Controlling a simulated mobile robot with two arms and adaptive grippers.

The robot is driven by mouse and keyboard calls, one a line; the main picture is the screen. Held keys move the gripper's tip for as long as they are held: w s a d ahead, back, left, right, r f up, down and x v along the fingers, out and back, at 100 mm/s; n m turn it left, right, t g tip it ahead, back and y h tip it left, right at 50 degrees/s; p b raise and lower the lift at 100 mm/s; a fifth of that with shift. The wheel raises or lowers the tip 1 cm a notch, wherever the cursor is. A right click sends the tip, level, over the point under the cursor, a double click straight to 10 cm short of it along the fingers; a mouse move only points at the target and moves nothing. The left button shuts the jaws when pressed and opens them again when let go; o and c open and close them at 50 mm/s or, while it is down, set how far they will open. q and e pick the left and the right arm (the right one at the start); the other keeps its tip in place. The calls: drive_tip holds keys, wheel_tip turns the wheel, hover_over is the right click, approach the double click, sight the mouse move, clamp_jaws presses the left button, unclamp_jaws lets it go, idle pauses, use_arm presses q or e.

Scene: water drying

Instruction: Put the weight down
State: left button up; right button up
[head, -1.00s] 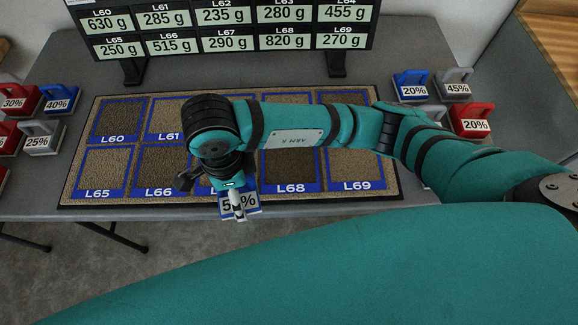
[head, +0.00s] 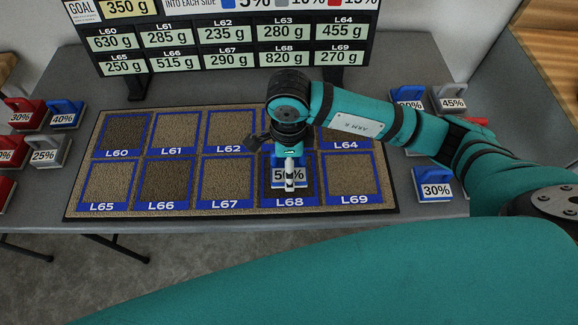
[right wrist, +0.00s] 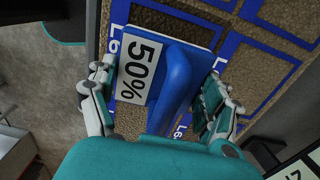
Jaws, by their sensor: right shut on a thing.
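The weight (head: 277,177) is blue with a white label reading 50%. My right gripper (head: 272,160) is shut on it, over the dark square L68 (head: 308,186) in the front row of the mat. In the right wrist view the weight (right wrist: 178,72) sits between the two fingers of my right gripper (right wrist: 160,80), label towards the left finger. I cannot tell whether its underside touches the mat. My left gripper is not in view.
The patterned mat (head: 80,212) has blue-framed squares L60 to L69. Behind it stands a board (head: 232,45) of gram readings. Other weights stand left, such as a blue 40% (head: 66,113), and right, such as a blue 30% (head: 434,186). No other weight shows on the mat.

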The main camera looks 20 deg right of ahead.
wheel_tip(320, 180, down, 4)
drive_tip(key=shift+r+p, duration=0.25)
drive_tip(key=shift+p, duration=0.15)
drive_tip(key=shift+f, duration=0.2)
drive_tip(key=o, duration=1.2)
drive_tip(key=shift+r, duration=0.1)
drive_tip(key=shift+r, duration=0.2)
wheel_tip(320, 180, up, 12)
drive_tip(key=shift+f+b, duration=0.1)
drive_tip(key=shift+b, duration=0.55)
